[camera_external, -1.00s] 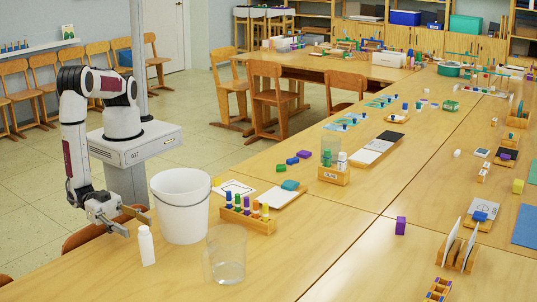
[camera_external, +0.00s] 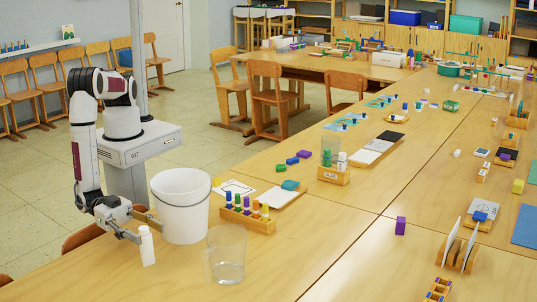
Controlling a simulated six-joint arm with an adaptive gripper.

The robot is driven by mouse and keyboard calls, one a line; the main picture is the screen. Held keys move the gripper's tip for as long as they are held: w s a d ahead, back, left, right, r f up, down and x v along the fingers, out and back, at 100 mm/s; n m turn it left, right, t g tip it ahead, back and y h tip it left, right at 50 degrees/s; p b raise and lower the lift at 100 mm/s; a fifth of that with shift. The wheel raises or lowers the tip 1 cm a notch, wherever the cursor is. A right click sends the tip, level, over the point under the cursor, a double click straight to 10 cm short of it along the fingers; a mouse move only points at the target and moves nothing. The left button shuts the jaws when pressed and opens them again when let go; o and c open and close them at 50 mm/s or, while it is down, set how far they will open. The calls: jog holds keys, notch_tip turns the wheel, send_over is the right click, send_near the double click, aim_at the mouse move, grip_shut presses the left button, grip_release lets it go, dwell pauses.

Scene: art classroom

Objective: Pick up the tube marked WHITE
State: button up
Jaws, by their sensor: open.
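A small white bottle-like tube (camera_external: 148,250) stands upright on the table at the lower left, in front of the white bucket. No lettering on it is readable at this size. My gripper (camera_external: 147,233) is open at the height of the tube's upper part. One finger shows to the left of the tube and the other passes behind it toward the bucket. I cannot tell whether either finger touches it.
The white bucket (camera_external: 180,215) stands close behind the tube and my gripper. A clear glass container (camera_external: 227,258) is to the right. A wooden rack (camera_external: 247,218) with several coloured pieces stands beyond it. The table's front is clear.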

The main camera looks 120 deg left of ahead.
dwell(0.3)
grip_shut()
jog(key=shift+r, duration=0.1)
jog(key=shift+r, duration=4.9)
